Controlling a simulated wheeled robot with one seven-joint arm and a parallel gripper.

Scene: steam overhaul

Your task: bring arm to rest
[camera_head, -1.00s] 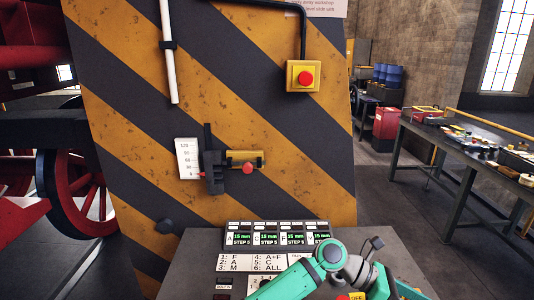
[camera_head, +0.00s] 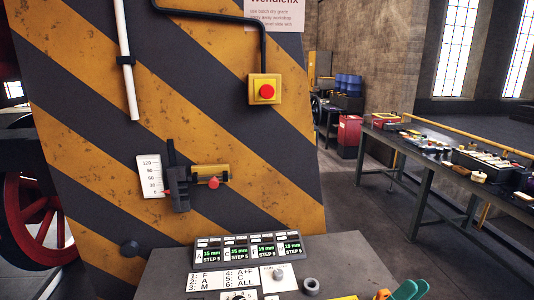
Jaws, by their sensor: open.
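My arm is mostly out of the picture. The rest of the arm is hidden below the frame.
A grey console (camera_head: 350,255) with a step display (camera_head: 248,248) and labels stands in front. Behind it rises a striped panel (camera_head: 90,110) with a red emergency button (camera_head: 266,91) and a gauge slider (camera_head: 178,188). A workbench (camera_head: 425,165) stands at right, with open floor before it.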

